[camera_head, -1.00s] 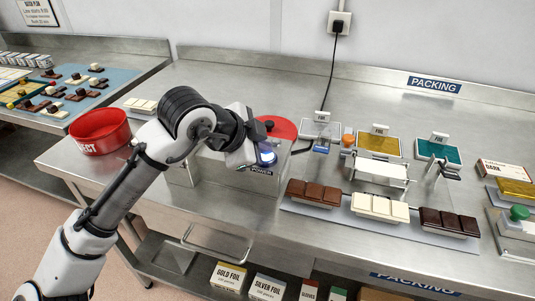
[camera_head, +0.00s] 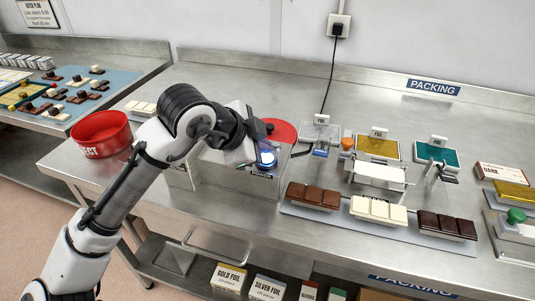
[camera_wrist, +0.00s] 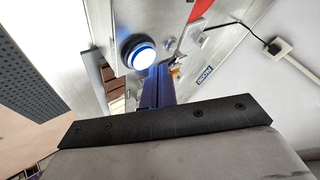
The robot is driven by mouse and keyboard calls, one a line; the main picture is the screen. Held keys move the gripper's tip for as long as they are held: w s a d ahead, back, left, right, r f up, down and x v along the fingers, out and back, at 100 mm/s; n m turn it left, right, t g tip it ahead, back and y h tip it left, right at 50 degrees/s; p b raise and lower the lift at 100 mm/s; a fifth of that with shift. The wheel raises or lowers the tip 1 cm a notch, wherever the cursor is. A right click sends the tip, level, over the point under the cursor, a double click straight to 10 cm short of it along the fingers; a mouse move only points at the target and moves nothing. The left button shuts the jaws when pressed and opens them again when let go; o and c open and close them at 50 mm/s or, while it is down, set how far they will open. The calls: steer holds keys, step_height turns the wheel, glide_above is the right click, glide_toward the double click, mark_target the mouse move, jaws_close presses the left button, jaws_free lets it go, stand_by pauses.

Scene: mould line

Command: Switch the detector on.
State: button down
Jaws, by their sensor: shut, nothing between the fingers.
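The detector (camera_head: 240,181) is a grey metal box on the steel bench, with a POWER label (camera_head: 262,175) on its front. Its round button (camera_wrist: 138,53) glows white with a blue ring in the wrist view. The same glow (camera_head: 267,159) shows at the front of the box in the head view. My gripper (camera_wrist: 158,80) is shut and empty, its dark blue fingers close beside the button. I cannot tell whether they touch it. In the head view my wrist covers part of the box, and the fingertips are hard to make out.
A red disc (camera_head: 283,130) with a black knob sits behind my wrist. A red reject bowl (camera_head: 101,134) stands left. Chocolate bars (camera_head: 313,195) lie on a tray to the right, before the foil stands (camera_head: 379,147). The bench behind is clear.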

steer(key=shift+r+p, duration=1.9)
steer(key=shift+r, duration=0.85)
